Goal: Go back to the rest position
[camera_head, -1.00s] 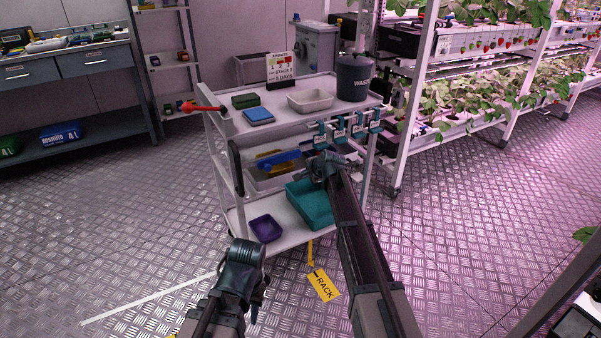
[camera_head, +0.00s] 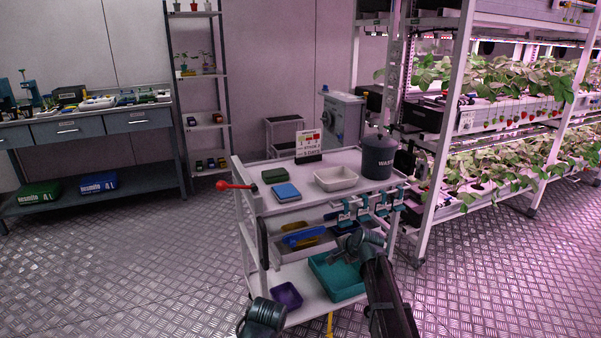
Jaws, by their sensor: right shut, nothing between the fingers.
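My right gripper (camera_head: 354,245) is in front of the right part of the white cart (camera_head: 240,184), near its middle level. It is shut and empty. My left gripper (camera_head: 262,316) is at the bottom edge of the view, in front of the cart's lower left corner. Its fingers cannot be made out. A teal tray (camera_head: 338,282) and a small purple tray (camera_head: 286,296) lie on the cart's bottom shelf. My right gripper and forearm cover part of the teal tray's edge.
The cart's top holds a white tray (camera_head: 335,179), a dark waste bin (camera_head: 378,157), a sign (camera_head: 308,147) and a blue box (camera_head: 286,192). Teal clips (camera_head: 363,211) hang along its right edge. Strawberry racks (camera_head: 510,115) stand right, a workbench (camera_head: 95,124) left. The left floor is clear.

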